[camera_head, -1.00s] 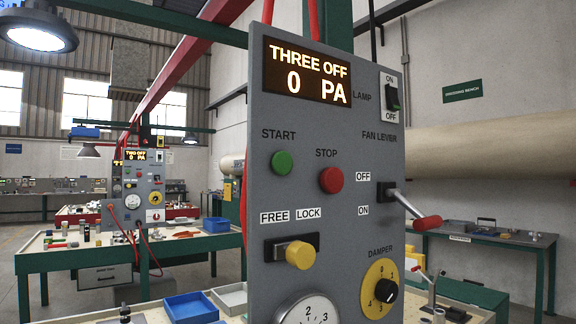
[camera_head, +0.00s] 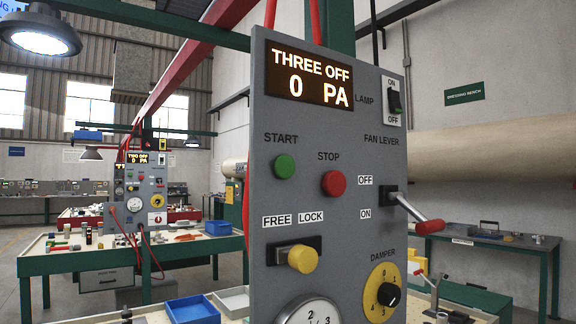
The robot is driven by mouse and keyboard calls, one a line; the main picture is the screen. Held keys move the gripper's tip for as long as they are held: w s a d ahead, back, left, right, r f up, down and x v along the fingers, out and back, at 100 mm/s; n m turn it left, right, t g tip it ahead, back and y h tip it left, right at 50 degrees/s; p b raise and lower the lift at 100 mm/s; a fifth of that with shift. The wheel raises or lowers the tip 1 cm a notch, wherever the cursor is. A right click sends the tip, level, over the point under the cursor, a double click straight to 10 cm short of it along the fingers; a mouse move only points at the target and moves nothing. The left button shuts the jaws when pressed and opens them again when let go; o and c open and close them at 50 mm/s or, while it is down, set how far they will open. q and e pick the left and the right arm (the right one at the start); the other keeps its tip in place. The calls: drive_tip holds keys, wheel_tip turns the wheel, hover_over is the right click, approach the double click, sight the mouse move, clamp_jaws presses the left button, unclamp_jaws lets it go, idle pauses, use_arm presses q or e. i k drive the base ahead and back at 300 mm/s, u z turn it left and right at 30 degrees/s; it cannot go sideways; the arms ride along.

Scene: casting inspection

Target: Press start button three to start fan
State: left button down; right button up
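The grey control panel (camera_head: 350,150) stands close in front of me, right of the middle. Its display (camera_head: 310,75) reads THREE OFF, 0 PA. The green start button (camera_head: 284,167) sits under the word START at the panel's left. The red stop button (camera_head: 333,183) is to its right. The fan lever (camera_head: 421,225) with a red grip sticks out at the right, near the OFF and ON labels. The yellow free/lock knob (camera_head: 302,259) is below the start button. Neither of my grippers shows in the head view.
A yellow damper dial (camera_head: 383,291) and a round gauge (camera_head: 309,311) sit low on the panel. A lamp switch (camera_head: 394,99) is at its top right. Blue tray (camera_head: 192,309) lies on the bench below. A second panel reading TWO OFF (camera_head: 138,200) stands farther back left.

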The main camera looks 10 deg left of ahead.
sight(283, 164)
drive_tip(key=u, duration=2.4)
drive_tip(key=k, duration=1.65)
drive_tip(key=z, duration=1.9)
drive_tip(key=i, duration=0.55)
drive_tip(key=z, duration=0.05)
